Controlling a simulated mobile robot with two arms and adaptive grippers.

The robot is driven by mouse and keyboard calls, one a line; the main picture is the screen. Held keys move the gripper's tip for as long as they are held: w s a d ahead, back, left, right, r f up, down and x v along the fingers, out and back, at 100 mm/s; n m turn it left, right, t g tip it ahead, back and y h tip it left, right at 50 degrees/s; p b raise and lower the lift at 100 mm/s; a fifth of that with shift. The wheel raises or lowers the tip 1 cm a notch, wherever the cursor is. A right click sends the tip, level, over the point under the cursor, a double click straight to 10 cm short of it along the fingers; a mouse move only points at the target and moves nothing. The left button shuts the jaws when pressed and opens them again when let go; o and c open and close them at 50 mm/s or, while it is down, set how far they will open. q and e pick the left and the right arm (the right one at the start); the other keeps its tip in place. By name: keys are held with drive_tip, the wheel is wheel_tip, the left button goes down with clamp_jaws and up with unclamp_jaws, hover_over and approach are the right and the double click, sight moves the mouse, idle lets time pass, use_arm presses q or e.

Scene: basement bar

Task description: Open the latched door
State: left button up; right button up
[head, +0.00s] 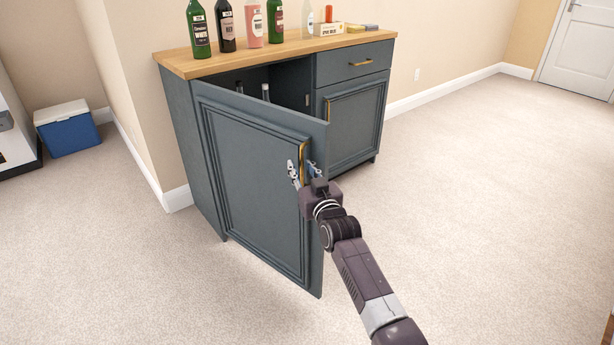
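The dark blue-grey cabinet door (262,172) stands partly open, swung out from its left side. A vertical brass handle (303,153) is near its free right edge. My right gripper (303,169) is at this handle, with one finger to the left and the other to the right of it. The fingers look spread apart, with the handle between them; whether they touch it I cannot tell. My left gripper is not in view.
The cabinet's wooden top (220,66) carries several bottles and a small box (328,29). Bottles (265,92) show inside the opening. A second door (352,122) on the right is closed. A blue cooler (68,132) stands at left. The carpet in front is clear.

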drive_tip(key=v, duration=1.2)
drive_tip(key=shift+w+d, duration=0.1)
